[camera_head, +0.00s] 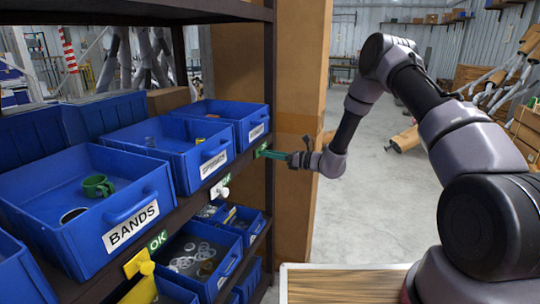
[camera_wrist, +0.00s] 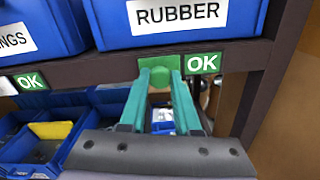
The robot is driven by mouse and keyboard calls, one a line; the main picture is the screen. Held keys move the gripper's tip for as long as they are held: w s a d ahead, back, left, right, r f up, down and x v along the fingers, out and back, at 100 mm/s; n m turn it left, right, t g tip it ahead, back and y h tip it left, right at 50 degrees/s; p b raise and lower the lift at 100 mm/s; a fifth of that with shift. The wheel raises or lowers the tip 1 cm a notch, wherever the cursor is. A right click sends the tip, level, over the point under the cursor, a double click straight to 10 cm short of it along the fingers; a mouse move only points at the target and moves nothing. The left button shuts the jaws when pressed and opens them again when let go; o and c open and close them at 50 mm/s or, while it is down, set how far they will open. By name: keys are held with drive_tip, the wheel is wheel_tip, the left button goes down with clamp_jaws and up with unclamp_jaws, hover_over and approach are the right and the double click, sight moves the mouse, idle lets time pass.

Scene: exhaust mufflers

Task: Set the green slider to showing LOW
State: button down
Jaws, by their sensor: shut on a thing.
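The green slider (camera_wrist: 158,63) is on the dark shelf edge below the bin labelled RUBBER (camera_wrist: 180,15). A green OK label (camera_wrist: 202,63) shows just right of the slider in the wrist view; no LOW label is visible. My gripper (camera_wrist: 168,82) has its teal fingers closed on the slider's knob. In the head view my gripper (camera_head: 268,154) reaches the shelf edge from the right, and its fingers partly hide the slider.
A yellow slider (camera_head: 140,264) and a white slider (camera_head: 219,192) sit further along the same edge, each beside an OK label. Blue bins (camera_head: 105,215) stand above and below the edge. A cardboard-coloured post (camera_head: 300,100) stands behind the shelf end. Open floor lies to the right.

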sight(264, 145)
idle(0.4)
drive_tip(key=w, duration=0.2)
drive_tip(key=w+d, duration=0.1)
drive_tip(key=w, duration=0.1)
drive_tip(key=w+d, duration=0.1)
drive_tip(key=w, duration=0.1)
drive_tip(key=shift+w+d+r, duration=0.1)
drive_tip(key=shift+w+d, duration=0.05)
drive_tip(key=shift+d, duration=0.05)
drive_tip(key=c, duration=0.6)
unclamp_jaws()
drive_tip(key=v, duration=1)
drive_tip(key=shift+d, duration=0.4)
